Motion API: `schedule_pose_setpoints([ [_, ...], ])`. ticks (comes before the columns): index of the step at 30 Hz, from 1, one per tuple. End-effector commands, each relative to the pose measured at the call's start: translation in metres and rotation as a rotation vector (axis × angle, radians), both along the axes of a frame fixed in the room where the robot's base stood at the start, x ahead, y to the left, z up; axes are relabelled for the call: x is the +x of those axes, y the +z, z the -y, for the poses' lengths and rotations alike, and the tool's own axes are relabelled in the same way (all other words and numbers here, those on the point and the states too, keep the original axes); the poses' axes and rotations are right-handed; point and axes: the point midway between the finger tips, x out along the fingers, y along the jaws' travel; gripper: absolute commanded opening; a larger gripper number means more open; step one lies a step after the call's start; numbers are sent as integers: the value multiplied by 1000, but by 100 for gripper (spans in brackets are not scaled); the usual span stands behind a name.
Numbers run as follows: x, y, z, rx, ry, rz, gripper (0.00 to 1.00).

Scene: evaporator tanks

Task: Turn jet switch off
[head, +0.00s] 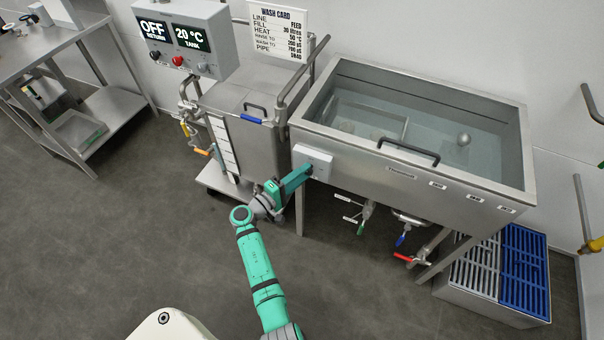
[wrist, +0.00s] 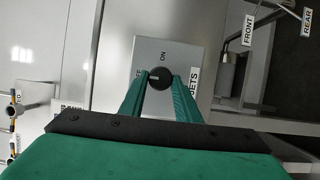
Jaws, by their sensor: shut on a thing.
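The jet switch is a black round knob (wrist: 160,77) on a pale box (wrist: 165,50) labelled ON and JETS. In the wrist view a pale mark on the knob points left, toward a label partly hidden by my left finger, while ON is above the knob. My gripper (wrist: 160,80) has one finger on each side of the knob and is shut on it. In the head view the switch box (head: 314,158) is on the tank's front left, with my gripper (head: 309,170) against it, and the knob is hidden.
The steel tank (head: 335,85) holds water and has a black handle (head: 408,151) on its front rim. Valves with green, blue and red handles (head: 403,257) hang below. A control panel (head: 185,38) reads OFF and 20 °C. Open floor lies in front.

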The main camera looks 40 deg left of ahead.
Motion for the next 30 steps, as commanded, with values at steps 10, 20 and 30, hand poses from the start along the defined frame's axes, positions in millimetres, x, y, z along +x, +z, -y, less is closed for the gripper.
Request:
schedule_pose_setpoints([
  [10, 0, 0, 0, -1, 0, -1, 47],
  [20, -4, -1, -1, 0, 1, -1, 47],
  [30, -58, -1, -9, 0, 3, -1, 47],
])
